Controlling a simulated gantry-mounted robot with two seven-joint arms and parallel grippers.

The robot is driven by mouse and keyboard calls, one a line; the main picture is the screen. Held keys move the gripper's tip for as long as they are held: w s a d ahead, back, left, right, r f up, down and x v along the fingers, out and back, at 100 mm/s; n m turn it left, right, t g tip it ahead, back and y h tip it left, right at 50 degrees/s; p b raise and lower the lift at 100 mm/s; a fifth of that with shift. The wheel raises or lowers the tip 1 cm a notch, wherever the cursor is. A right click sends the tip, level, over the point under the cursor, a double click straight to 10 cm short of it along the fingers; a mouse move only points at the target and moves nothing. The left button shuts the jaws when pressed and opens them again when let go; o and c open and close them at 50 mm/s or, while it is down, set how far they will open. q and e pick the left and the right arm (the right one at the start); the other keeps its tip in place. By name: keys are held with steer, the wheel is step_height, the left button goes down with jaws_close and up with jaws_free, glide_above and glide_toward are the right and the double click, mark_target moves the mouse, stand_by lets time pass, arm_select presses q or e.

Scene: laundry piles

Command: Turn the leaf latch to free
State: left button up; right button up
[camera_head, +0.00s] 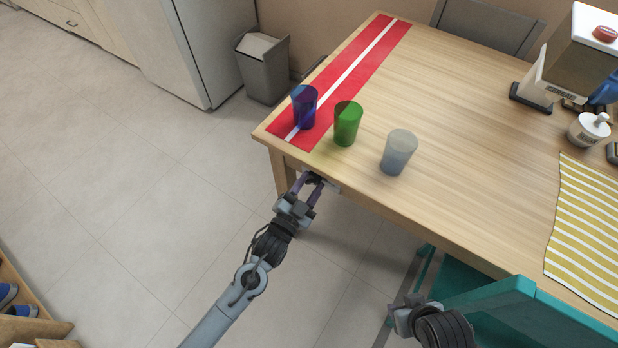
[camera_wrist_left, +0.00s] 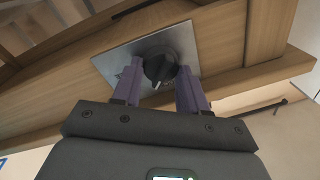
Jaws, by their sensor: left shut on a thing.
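The leaf latch (camera_wrist_left: 160,68) is a black knob with a white mark on a square metal plate (camera_wrist_left: 186,42). The plate is fixed to the wooden table's underside or apron near its corner. My left gripper (camera_head: 313,180) is at the table's near edge in the head view. In the left wrist view its two purple fingers (camera_wrist_left: 160,80) are on either side of the knob, shut on it. The fingers hide part of the plate. My right gripper (camera_head: 408,307) is at the lower middle of the head view; its jaw opening does not show clearly.
On the table (camera_head: 450,110) stand a blue cup (camera_head: 305,108), a green cup (camera_head: 347,123) and a translucent cup (camera_head: 398,152). A red runner (camera_head: 377,40) lies at the left end. A teal chair or cart (camera_head: 490,296) stands by the right arm.

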arm_select(q)
steer(key=m+h+p, duration=0.1)
steer(key=m+p, duration=0.4)
steer(key=m, duration=0.5)
steer(key=shift+f, duration=0.2)
stand_by(0.4)
steer(key=o, duration=1.1)
steer(key=shift+c, duration=0.2)
steer(key=shift+s+a, duration=0.1)
steer(key=p+v, duration=0.3)
steer(key=v, duration=0.7)
steer(key=shift+s+a, duration=0.25)
